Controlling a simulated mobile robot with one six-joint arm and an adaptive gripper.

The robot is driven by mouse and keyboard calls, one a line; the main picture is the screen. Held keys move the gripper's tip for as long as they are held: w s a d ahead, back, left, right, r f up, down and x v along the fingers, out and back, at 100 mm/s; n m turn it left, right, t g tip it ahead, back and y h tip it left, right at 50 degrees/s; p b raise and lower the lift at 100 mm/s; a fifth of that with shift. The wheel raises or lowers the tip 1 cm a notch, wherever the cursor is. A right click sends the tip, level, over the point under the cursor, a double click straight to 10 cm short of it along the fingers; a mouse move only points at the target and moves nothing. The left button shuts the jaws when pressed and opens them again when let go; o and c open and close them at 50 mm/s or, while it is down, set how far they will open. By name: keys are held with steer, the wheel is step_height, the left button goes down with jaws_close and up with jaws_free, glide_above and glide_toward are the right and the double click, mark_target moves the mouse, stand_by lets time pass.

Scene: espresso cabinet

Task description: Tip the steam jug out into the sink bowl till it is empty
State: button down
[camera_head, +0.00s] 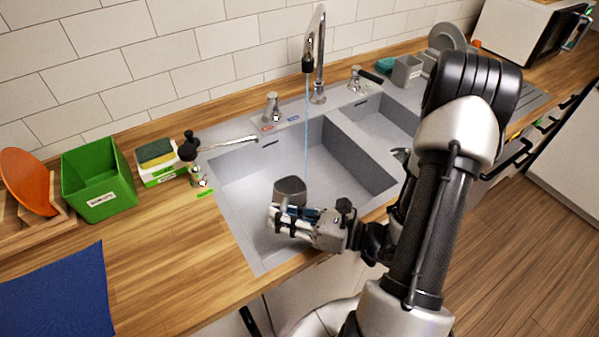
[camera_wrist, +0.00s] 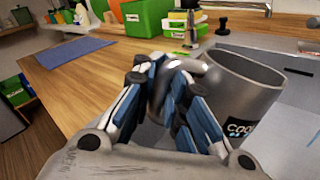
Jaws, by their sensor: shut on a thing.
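The steam jug (camera_head: 290,187) is a dark grey metal cup held over the large sink bowl (camera_head: 243,207). My gripper (camera_head: 287,218) is shut on the jug's handle side. In the wrist view the blue-padded fingers of my gripper (camera_wrist: 172,82) close around the shiny handle, and the jug (camera_wrist: 245,85) with a dark label stands to their right. Its rim looks near level or slightly tilted; I cannot tell exactly. Its contents are hidden. No liquid shows leaving it.
A thin water stream (camera_head: 306,110) falls from the tap (camera_head: 312,50) just behind the jug. A smaller bowl (camera_head: 383,120) lies right. A green bin (camera_head: 98,180), a sponge on a box (camera_head: 156,155) and a blue cloth (camera_head: 58,295) lie left on the wooden counter.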

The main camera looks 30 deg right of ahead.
mark_target(284, 201)
steer(key=shift+w+d+f+m+p, duration=0.4)
steer(key=shift+w+d+m, duration=0.2)
steer(key=shift+m, duration=0.1)
steer(key=w+r+p, duration=0.1)
steer(key=d+r+m+p, duration=0.1)
steer(key=p, duration=0.1)
steer(key=shift+w+d+r+m+g, duration=0.1)
steer(key=shift+w+d+m+g, duration=0.05)
steer(key=shift+w+m+g, duration=0.2)
steer(key=w+d+r+m+p, duration=0.2)
steer(key=w+r+m+p, duration=0.1)
steer(key=p, duration=0.4)
steer(key=shift+d+r+m+g, duration=0.3)
steer(key=shift+r+m+g, duration=0.05)
steer(key=shift+r+m, duration=0.4)
steer(key=shift+w+d+r+m+y+p, duration=0.3)
steer(key=shift+w+d+r+m+p, duration=0.1)
steer(key=shift+w+r+m+p, duration=0.25)
